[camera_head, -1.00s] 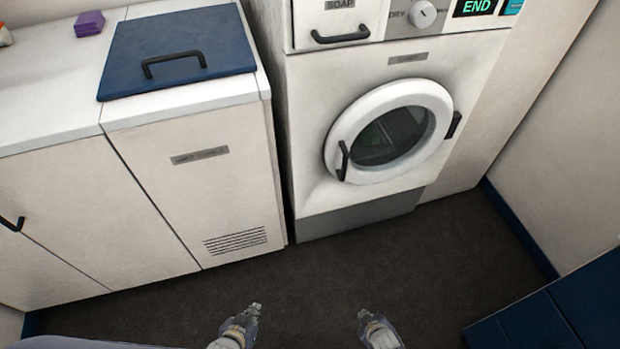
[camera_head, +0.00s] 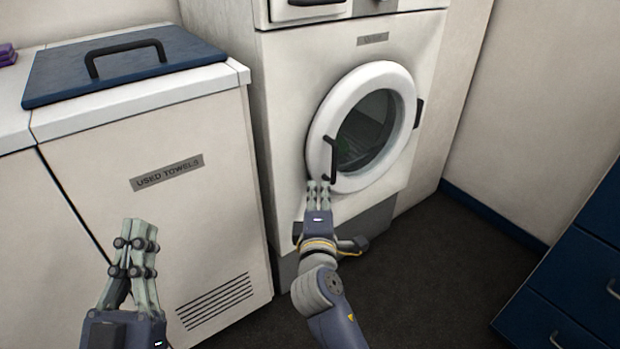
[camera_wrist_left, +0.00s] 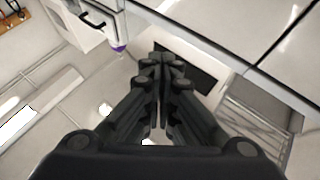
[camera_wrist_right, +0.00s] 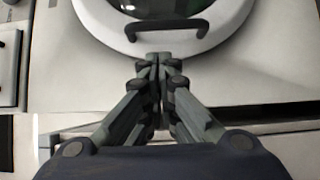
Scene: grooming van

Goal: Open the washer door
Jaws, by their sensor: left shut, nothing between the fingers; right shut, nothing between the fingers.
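The washer door (camera_head: 324,124) is a round white ring with dark glass, closed on the white washer (camera_head: 285,75). Its black handle (camera_head: 331,158) stands at the ring's left side; a black hinge (camera_head: 418,113) is at the right. My right gripper (camera_head: 318,184) is shut and empty, its fingertips just below the handle's lower end. In the right wrist view the door handle (camera_wrist_right: 168,29) lies ahead of the fingertips with a small gap. My left gripper (camera_head: 139,228) is shut and empty, in front of the used towels cabinet, away from the washer.
The used towels cabinet (camera_head: 215,190) with a blue lid (camera_head: 120,72) stands left of the washer. A blue drawer unit (camera_head: 565,290) is at the lower right. Dark floor (camera_head: 430,240) is free between it and the washer.

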